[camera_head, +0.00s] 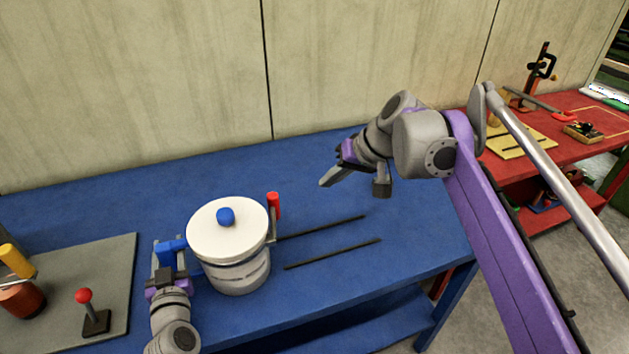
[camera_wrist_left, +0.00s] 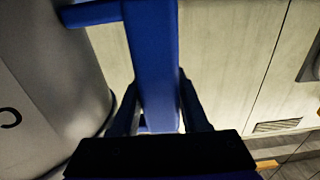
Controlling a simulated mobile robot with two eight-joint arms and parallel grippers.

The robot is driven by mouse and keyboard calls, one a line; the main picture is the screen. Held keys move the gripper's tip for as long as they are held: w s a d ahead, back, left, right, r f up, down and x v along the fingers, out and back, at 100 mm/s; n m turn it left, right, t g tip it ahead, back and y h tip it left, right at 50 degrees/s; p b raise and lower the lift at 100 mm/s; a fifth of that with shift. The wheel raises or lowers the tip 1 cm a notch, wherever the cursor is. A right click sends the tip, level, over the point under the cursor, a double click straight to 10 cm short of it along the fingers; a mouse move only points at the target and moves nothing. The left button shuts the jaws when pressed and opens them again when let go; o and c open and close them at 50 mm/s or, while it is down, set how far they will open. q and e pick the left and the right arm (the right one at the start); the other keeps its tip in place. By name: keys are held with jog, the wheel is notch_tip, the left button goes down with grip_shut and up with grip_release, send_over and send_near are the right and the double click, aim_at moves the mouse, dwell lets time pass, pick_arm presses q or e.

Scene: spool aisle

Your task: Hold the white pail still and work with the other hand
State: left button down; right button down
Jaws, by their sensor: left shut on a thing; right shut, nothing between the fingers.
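The white pail (camera_head: 240,272) stands upright on the blue table, with a white lid (camera_head: 250,240) and a blue knob (camera_head: 226,216) on top. A blue handle (camera_head: 170,246) is on its left side and a red handle (camera_head: 273,204) on its right. My left gripper (camera_head: 168,268) is shut on the blue handle, which shows between its fingers in the left wrist view (camera_wrist_left: 155,65). The pail's curved wall (camera_wrist_left: 45,85) is beside it there.
Two thin dark strips (camera_head: 333,253) lie right of the pail. A grey mat (camera_head: 115,262) at left bears a red-knobbed lever (camera_head: 90,312) and a yellow-handled thing (camera_head: 16,262). A red bench (camera_head: 595,117) with tools stands far right. The blue table (camera_head: 130,200) is clear behind the pail.

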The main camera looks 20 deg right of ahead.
pick_arm(q)
jog(key=shift+c, duration=1.6)
grip_release()
jog(key=shift+s, duration=0.1)
